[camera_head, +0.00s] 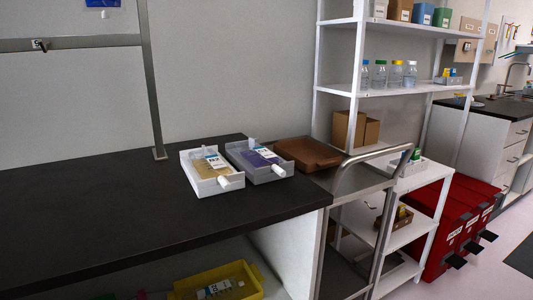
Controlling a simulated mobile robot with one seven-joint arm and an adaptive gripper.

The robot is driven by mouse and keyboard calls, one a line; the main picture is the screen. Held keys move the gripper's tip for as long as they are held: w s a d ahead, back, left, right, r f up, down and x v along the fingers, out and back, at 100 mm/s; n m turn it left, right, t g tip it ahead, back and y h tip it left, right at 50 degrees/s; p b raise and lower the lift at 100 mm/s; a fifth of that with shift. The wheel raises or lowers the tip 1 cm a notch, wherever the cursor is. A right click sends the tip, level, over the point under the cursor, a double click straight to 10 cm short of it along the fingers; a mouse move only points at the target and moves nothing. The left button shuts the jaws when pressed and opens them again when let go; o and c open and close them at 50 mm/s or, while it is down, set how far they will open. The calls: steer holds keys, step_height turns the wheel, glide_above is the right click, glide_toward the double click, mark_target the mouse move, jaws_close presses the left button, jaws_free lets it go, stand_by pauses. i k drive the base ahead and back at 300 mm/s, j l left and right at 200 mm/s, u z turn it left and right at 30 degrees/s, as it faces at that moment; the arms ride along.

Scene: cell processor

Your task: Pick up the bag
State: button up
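Two bag-like items lie in shallow trays on the dark bench top (110,210), near its right end. A yellowish bag (206,172) with a white label lies in the white tray (213,188). A purple bag (254,159) with a white label lies in the grey tray (266,176), just to the right. I cannot tell which one the task means. A white cylindrical piece shows at the front of each tray. My gripper is not in view.
A brown tray (308,152) sits on a metal-railed cart (349,188) right of the bench. A white shelf rack (420,92) with bottles and boxes stands behind. Red bins (449,231) stand right. A yellow bin (250,287) is under the bench. The bench's left is clear.

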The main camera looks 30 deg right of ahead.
mark_target(258, 155)
steer(key=l+u, duration=0.1)
steer(key=l, duration=0.3)
steer(key=k+l+u, duration=0.1)
steer(key=l, duration=0.3)
steer(key=k+l+u, duration=0.1)
steer(key=l, duration=0.3)
steer(key=k+l+u, duration=0.15)
steer(key=l, duration=0.25)
steer(key=k+l+u, duration=0.1)
steer(key=l, duration=0.3)
steer(key=k+l+u, duration=0.1)
steer(key=l, duration=0.25)
steer(key=l+u, duration=0.15)
steer(key=l, duration=0.25)
steer(key=k+l+u, duration=0.1)
steer(key=l, duration=0.35)
steer(key=i, duration=0.65)
